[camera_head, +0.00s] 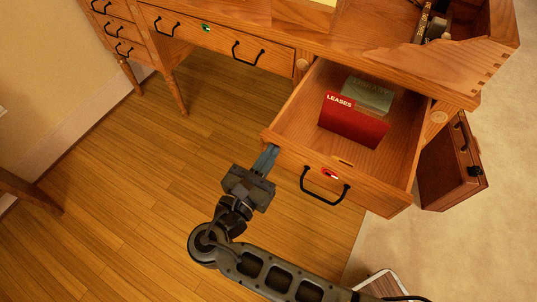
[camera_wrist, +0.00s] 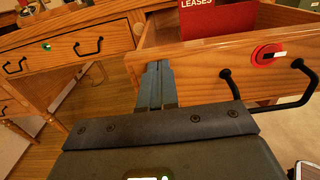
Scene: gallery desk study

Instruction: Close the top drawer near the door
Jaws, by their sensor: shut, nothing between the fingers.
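The open drawer (camera_head: 287,149) is pulled well out of the right side of a wooden desk. Its front has a black bow handle (camera_head: 324,188) and a red tag (camera_head: 330,174). Inside stand a red folder marked LEASES (camera_head: 352,121) and a green one (camera_head: 368,95). My gripper (camera_head: 266,157) is shut and empty, its fingertips at the left end of the drawer front. In the wrist view my gripper (camera_wrist: 154,75) is at the left edge of the drawer front (camera_wrist: 215,58), left of the handle (camera_wrist: 265,104). I cannot tell whether it touches. No door is visible.
A shut middle drawer (camera_head: 220,40) with a green tag and small left drawers (camera_head: 122,33) are in the desk. A brown case (camera_head: 449,167) stands at the right. A stool-like item (camera_head: 383,284) is at the bottom. The wooden floor (camera_head: 110,190) at left is clear.

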